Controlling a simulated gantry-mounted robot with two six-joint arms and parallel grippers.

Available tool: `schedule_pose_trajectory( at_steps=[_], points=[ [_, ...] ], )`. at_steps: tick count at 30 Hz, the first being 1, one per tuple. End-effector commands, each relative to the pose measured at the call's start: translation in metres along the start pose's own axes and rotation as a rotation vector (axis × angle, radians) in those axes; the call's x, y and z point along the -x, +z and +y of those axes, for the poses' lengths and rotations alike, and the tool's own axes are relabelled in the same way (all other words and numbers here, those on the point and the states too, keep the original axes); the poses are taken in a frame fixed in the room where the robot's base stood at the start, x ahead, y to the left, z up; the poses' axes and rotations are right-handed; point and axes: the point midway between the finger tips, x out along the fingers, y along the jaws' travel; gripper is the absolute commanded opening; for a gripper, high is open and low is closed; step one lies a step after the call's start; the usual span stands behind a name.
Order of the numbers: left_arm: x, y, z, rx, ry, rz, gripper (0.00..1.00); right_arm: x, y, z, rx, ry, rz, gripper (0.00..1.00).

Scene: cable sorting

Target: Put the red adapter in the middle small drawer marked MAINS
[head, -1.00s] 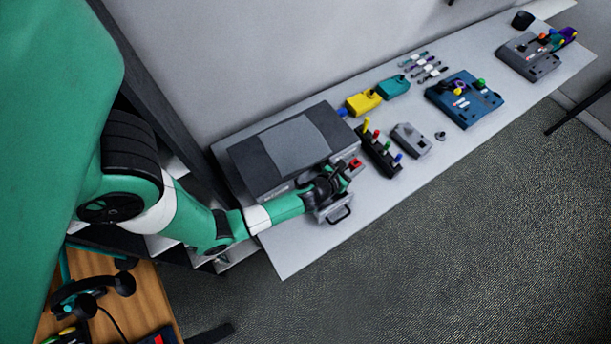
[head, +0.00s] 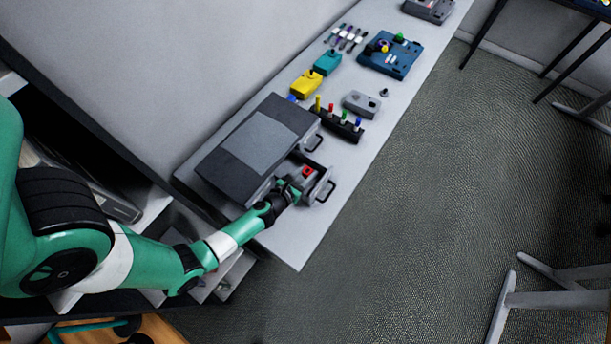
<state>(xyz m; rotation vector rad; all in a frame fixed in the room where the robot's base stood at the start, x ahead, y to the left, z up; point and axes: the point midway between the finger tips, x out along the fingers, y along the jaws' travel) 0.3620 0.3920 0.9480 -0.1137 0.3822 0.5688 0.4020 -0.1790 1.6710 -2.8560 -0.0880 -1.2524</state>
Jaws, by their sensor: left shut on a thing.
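The red adapter (head: 307,171) is held at the tips of my left gripper (head: 297,182). My left gripper is shut on it, and it is over or inside an open small drawer (head: 322,186). I cannot tell whether the adapter touches the drawer floor. The drawer is pulled out from the front of the dark grey drawer unit (head: 225,170), its handle toward the table's front edge. The MAINS mark is too small to read. My right gripper is not in view.
On the white table (head: 290,240), a dark block with several coloured pegs (head: 338,125) stands close right of the unit. Beyond are a yellow box (head: 306,84), a teal box (head: 327,62), a grey box (head: 361,103) and a blue box (head: 390,55). The front left table corner is clear.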

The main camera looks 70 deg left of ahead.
Motion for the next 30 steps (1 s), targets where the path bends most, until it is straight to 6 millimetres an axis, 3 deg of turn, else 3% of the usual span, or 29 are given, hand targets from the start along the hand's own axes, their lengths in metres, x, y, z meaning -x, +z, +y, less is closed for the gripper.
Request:
schedule_pose_trajectory(
  at_steps=[6, 21, 22, 26, 30],
  points=[
    [-0.015, -0.036, 0.0, -0.001, 0.0, 0.0, 0.0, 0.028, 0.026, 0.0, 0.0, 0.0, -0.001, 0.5],
    [-0.017, -0.041, 0.0, 0.0, 0.0, 0.001, 0.0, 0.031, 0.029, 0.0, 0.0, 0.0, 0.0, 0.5],
    [-0.016, -0.04, 0.0, 0.0, 0.001, 0.001, 0.42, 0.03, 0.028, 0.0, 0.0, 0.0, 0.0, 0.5],
    [-0.016, -0.04, 0.0, 0.0, 0.001, 0.003, 0.66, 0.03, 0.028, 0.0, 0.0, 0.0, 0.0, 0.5],
    [-0.016, -0.041, 0.0, -0.001, 0.001, 0.004, 0.67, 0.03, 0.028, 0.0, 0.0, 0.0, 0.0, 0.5]
  ],
)
